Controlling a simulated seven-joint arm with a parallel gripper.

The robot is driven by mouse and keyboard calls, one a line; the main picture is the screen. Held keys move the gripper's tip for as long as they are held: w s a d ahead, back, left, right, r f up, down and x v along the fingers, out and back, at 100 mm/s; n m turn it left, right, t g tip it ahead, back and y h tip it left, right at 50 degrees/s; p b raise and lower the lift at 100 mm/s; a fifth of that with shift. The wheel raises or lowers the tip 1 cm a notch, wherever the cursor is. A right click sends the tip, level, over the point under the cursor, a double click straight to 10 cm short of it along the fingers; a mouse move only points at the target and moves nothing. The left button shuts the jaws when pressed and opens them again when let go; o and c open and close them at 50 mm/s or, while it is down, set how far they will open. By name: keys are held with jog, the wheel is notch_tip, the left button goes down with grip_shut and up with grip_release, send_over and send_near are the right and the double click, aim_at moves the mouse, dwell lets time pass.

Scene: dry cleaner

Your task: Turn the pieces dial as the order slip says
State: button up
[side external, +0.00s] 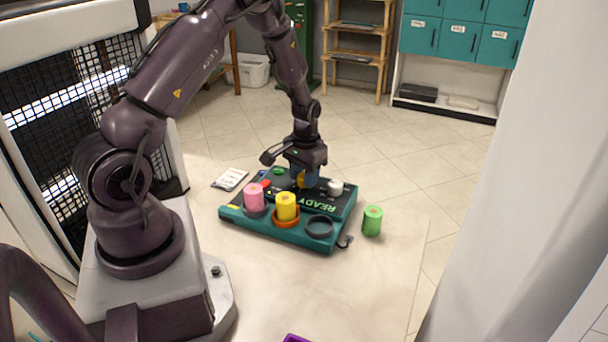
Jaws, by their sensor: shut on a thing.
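The dial is mostly hidden by the gripper; a bit of blue and yellow-orange shows at the fingertips. A white knob (334,187) stands on the panel just right of my gripper. A white order slip (230,180) lies flat behind the panel's left side; its print is too small to read.
A pink spool (254,196) and a yellow spool (286,206) stand upright on the panel's front, beside an empty dark ring (319,227). A green spool (372,221) stands on the table to the right. The table's front right is clear.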

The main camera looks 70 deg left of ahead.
jog(key=shift+n, duration=0.6)
jog(key=o, duration=0.9)
jog(key=shift+o, duration=0.2)
jog(key=shift+r, duration=0.1)
notch_tip(320, 180, up, 13)
jog(key=shift+w+d, duration=0.15)
jog(key=shift+d, duration=0.05)
